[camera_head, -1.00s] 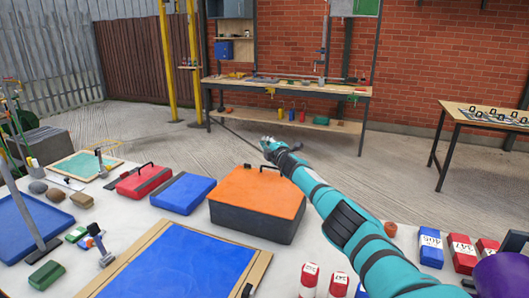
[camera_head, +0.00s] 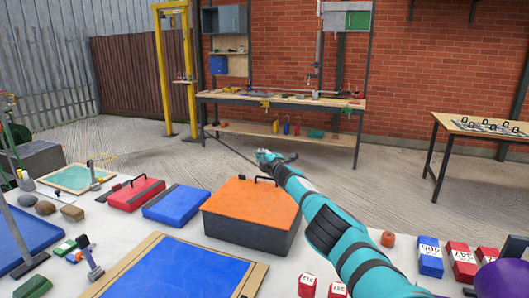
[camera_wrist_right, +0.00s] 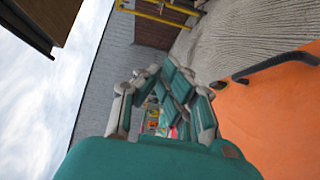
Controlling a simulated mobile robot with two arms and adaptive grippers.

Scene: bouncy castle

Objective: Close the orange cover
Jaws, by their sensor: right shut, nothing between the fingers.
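The orange cover (camera_head: 252,197) lies over the top of a dark grey box (camera_head: 248,233) in the middle of the white table. I see no clear gap between cover and box from here; its far edge is partly hidden by my arm. A black handle (camera_head: 264,180) sits at the cover's far edge. My right gripper (camera_head: 266,157) is shut and empty, just beyond that edge in the picture, with its arm passing over the box's right side. In the right wrist view the fingers (camera_wrist_right: 165,100) are beside the orange cover (camera_wrist_right: 275,120), apart from its handle (camera_wrist_right: 275,66). My left gripper is not in view.
A blue case (camera_head: 176,205) and a red case (camera_head: 136,193) lie left of the box. A blue framed board (camera_head: 185,270) lies in front. Red and blue packs (camera_head: 430,257) stand at the right. A workbench (camera_head: 280,100) stands behind, beyond open floor.

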